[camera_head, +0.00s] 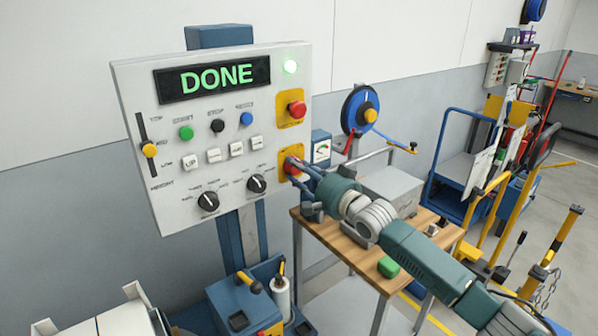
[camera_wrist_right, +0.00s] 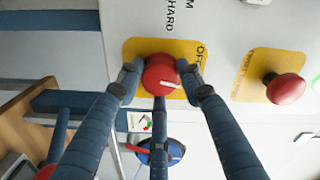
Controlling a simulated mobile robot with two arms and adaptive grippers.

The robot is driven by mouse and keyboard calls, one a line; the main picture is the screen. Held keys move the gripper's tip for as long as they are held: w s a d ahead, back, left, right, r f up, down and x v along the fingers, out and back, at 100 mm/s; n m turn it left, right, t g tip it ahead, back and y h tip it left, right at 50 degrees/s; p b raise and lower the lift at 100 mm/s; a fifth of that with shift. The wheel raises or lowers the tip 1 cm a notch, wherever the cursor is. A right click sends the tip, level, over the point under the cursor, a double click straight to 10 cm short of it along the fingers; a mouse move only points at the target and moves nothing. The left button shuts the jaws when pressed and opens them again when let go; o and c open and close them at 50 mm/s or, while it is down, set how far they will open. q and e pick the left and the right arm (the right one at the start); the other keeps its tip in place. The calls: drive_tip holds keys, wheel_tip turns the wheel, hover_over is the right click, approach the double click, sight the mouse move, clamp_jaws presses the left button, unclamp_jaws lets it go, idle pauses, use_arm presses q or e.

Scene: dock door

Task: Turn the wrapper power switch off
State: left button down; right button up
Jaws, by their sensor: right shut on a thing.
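The wrapper control panel (camera_head: 140,88) is a light board whose display (camera_head: 211,78) reads DONE in green. The power switch (camera_head: 292,164) is a red rotary knob on a yellow plate at the panel's lower right. My right gripper (camera_head: 297,170) is shut on this knob and partly hides it. In the right wrist view the fingers touch the sides of the red knob (camera_wrist_right: 161,73). Its white pointer line points right in that picture. The letters "OF" show on the plate's edge; the rest is hidden. My left gripper is not in view.
A red emergency button (camera_head: 297,108) sits above the switch, and also shows in the wrist view (camera_wrist_right: 286,89). A green lamp (camera_head: 290,67) is lit. A blue cart (camera_head: 455,165) stands to the right.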

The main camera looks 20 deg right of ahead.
drive_tip(key=n, duration=1.1)
drive_tip(key=shift+n, duration=0.4)
idle(0.3)
drive_tip(key=o, duration=1.2)
drive_tip(key=shift+c, duration=0.2)
drive_tip(key=v, duration=1.2)
